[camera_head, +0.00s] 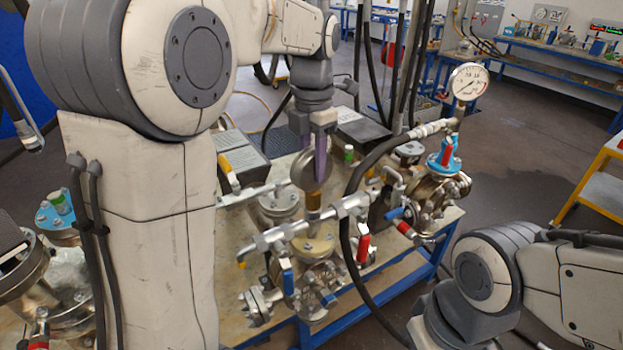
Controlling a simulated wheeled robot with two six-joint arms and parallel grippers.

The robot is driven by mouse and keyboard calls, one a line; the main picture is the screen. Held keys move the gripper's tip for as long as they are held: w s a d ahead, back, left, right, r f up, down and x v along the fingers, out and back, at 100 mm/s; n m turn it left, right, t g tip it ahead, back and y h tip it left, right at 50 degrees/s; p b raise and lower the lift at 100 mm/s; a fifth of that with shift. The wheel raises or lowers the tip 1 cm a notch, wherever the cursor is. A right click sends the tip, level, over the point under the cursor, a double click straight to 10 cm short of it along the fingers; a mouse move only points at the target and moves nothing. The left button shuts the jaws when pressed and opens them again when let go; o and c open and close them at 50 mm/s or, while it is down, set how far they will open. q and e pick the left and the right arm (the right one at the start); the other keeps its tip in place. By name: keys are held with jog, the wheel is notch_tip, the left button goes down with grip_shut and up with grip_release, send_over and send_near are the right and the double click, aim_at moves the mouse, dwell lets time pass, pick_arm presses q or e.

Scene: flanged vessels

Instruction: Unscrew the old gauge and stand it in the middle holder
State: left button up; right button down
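A round metal gauge (305,176) stands upright on a brass stem (313,205) above the central flanged vessel (314,250). Its dial does not face the head camera. My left gripper (313,165) points straight down from above, with its purple-tinted fingers at the gauge. One finger overlaps the gauge's right part; the other is partly hidden behind it. I cannot tell whether the fingers press on it. My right arm (487,275) shows at the lower right, and its gripper is out of view. I cannot make out the middle holder; my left arm covers much of the left side.
A pipe with valve handles (305,225) runs just in front of the stem. A second vessel (437,190) with a white-faced gauge (468,82) stands to the right. Black hoses (368,175) hang close to the right of my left gripper. Grey boxes (362,134) stand behind.

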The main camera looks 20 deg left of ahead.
pick_arm(q)
jog(key=o, duration=0.4)
jog(key=shift+o, duration=0.2)
notch_tip(320, 180, up, 10)
jog(key=shift+r, duration=0.25)
